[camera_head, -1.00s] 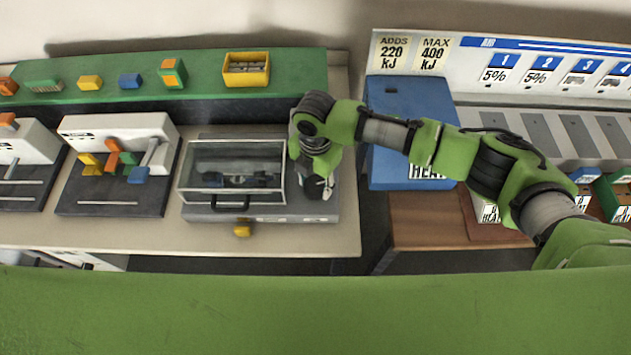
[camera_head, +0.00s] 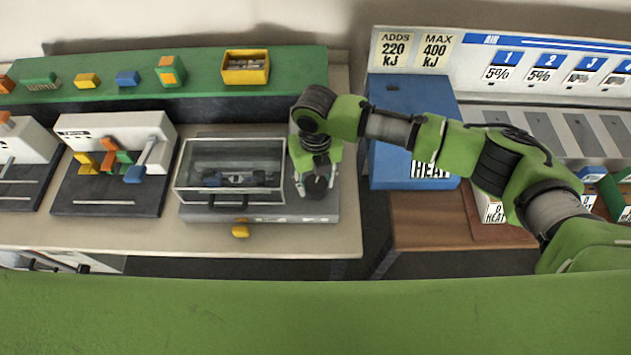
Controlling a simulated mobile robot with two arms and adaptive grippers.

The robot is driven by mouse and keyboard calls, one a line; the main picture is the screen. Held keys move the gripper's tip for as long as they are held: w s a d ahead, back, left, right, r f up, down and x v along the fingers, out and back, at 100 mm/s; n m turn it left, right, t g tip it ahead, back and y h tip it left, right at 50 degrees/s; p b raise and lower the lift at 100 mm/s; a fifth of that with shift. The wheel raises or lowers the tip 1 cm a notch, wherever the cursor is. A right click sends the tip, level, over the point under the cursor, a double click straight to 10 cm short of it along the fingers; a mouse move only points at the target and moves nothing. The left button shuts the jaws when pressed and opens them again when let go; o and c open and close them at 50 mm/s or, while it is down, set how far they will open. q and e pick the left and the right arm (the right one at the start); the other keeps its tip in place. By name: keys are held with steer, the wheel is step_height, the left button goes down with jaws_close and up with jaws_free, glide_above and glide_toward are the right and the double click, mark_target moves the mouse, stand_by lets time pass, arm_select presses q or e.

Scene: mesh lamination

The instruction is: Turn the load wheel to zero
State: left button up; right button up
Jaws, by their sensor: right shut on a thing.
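The testing machine (camera_head: 265,214) stands on the bench with a clear-lidded box (camera_head: 230,165) over its middle. At its right end is a dark round part, which looks like the load wheel (camera_head: 317,192). My right gripper (camera_head: 316,183) points down over it from above, with its fingers around the wheel and shut on it. The gripper and wrist hide much of the wheel, and no scale or zero mark can be read. My left gripper is not in view.
A blue heater box (camera_head: 405,110) stands to the right, below my right arm. A yellow tab (camera_head: 240,231) sits at the machine's front edge. Other fixtures (camera_head: 115,160) stand to the left. A green shelf (camera_head: 205,85) with coloured blocks and a yellow bin (camera_head: 245,68) runs behind.

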mark_target(315, 184)
steer(key=shift+n+b, duration=0.4)
steer(key=shift+n, duration=1.5)
steer(key=o, duration=1.1)
steer(key=shift+r, duration=0.15)
step_height(315, 184, up, 12)
